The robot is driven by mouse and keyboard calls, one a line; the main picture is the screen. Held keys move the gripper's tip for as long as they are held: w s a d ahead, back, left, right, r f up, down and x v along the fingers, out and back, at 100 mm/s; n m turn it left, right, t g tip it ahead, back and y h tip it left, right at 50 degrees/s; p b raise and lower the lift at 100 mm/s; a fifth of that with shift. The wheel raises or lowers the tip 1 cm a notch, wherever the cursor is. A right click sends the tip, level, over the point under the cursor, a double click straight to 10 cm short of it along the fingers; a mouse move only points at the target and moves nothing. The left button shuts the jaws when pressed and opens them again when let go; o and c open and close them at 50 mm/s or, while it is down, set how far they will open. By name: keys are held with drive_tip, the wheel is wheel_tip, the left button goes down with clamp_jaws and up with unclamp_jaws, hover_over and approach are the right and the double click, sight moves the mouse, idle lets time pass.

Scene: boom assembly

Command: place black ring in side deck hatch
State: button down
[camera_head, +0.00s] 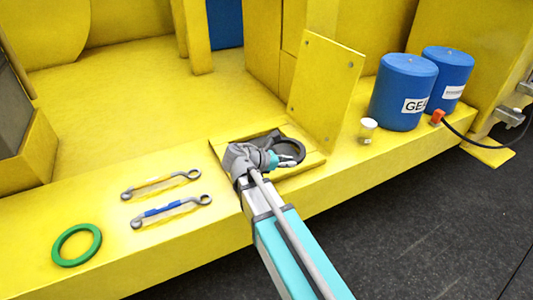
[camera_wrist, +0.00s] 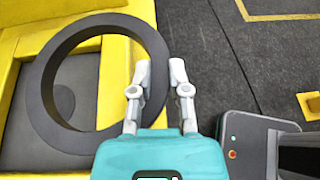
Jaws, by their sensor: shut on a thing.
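The black ring (camera_head: 301,147) is at the side deck hatch (camera_head: 316,160), a square recess in the yellow deck edge. My gripper (camera_head: 287,161) is shut on the ring's near side. In the wrist view the ring (camera_wrist: 42,90) is large and close, with its right rim between the two fingers of my gripper (camera_wrist: 160,72). The hatch's yellow rim (camera_wrist: 113,80) and grey floor show through and below the ring. The ring overlaps the opening; whether it touches the hatch floor I cannot tell. My arm hides part of the hatch in the head view.
The hatch lid (camera_head: 328,90) stands raised behind the opening. A small white-capped jar (camera_head: 367,130) and blue canisters (camera_head: 403,90) stand to the right. Dark floor lies in front.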

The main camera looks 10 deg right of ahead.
drive_tip(key=shift+d, duration=0.1)
drive_tip(key=shift+t, duration=0.4)
drive_tip(key=w+a, duration=0.1)
drive_tip(key=a, duration=0.1)
drive_tip(key=w+a, duration=0.1)
drive_tip(key=a, duration=0.1)
drive_tip(key=w+a, duration=0.2)
drive_tip(key=a, duration=0.1)
drive_tip(key=shift+r, duration=0.2)
drive_tip(key=w+d+f+b, duration=0.1)
drive_tip(key=w+f+b, duration=0.2)
drive_tip(key=w, duration=0.1)
drive_tip(key=w+d+f+b, duration=0.2)
drive_tip(key=w+f, duration=0.1)
drive_tip(key=w, duration=0.1)
drive_tip(key=w+d+f+b, duration=0.2)
drive_tip(key=w+f+b, duration=0.1)
drive_tip(key=w, duration=0.1)
drive_tip(key=shift+d+b, duration=0.2)
drive_tip(key=shift+b, duration=0.1)
drive_tip(key=shift+w, duration=0.1)
